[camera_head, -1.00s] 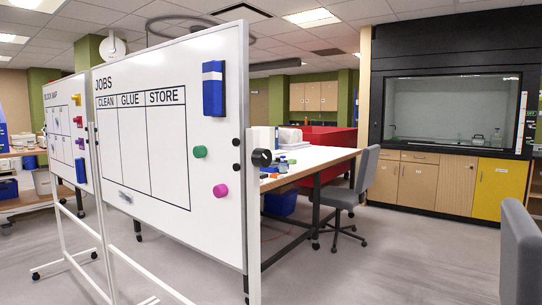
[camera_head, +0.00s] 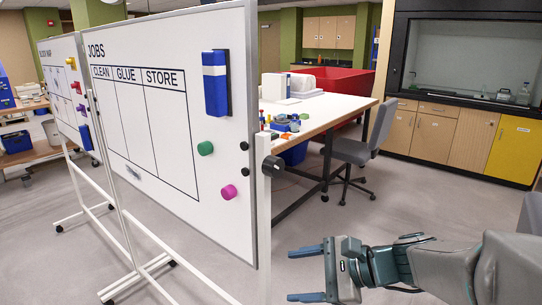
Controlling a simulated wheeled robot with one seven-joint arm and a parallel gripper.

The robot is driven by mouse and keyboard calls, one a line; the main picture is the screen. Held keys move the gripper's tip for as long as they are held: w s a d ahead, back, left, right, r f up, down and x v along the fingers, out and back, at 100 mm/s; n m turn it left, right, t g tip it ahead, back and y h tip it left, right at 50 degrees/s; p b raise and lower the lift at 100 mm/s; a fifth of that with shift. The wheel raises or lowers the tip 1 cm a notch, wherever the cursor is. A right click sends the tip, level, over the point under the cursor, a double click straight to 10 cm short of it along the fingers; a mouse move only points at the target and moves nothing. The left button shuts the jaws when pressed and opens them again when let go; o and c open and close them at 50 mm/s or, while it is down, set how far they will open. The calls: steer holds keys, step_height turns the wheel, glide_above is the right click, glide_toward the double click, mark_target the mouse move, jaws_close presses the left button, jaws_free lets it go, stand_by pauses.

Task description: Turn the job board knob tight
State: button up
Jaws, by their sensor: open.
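The job board (camera_head: 150,187) is a white framed panel headed JOBS, with CLEAN, GLUE and STORE columns, on a white wheeled stand. A black round knob (camera_head: 272,166) sits on the white post at the board's right edge. Whether it is tight cannot be seen. My gripper (camera_head: 306,275) is at the lower right, open and empty, its two blue-grey fingers pointing left toward the board. It is below and to the right of the knob, apart from it.
Green (camera_head: 205,148) and magenta (camera_head: 228,192) magnets and a blue eraser (camera_head: 215,84) are on the board. A second board (camera_head: 62,75) stands left. Behind are a cluttered table (camera_head: 330,108) and a grey chair (camera_head: 380,128). The floor (camera_head: 330,220) right of the board is clear.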

mark_target(279, 169)
steer(key=w+d+r+m+t+y+p, duration=0.1)
steer(key=w+d+r+m+t+p, duration=0.2)
steer(key=r, duration=0.4)
steer(key=w+d+r+m+t+y+p, duration=0.1)
steer(key=w+r+m+t+p, duration=0.25)
steer(key=w+r+m, duration=0.35)
steer(key=w+a, duration=0.2)
steer(key=a, duration=0.1)
steer(key=w+a+n+p, duration=0.1)
steer(key=w+a, duration=0.1)
steer(key=a, duration=0.2)
steer(key=w+a+n, duration=0.1)
steer(key=w+a, duration=0.1)
steer(key=a, duration=0.1)
steer(key=shift+w+a+r, duration=0.15)
steer(key=shift+w+r, duration=0.25)
steer(key=c, duration=1)
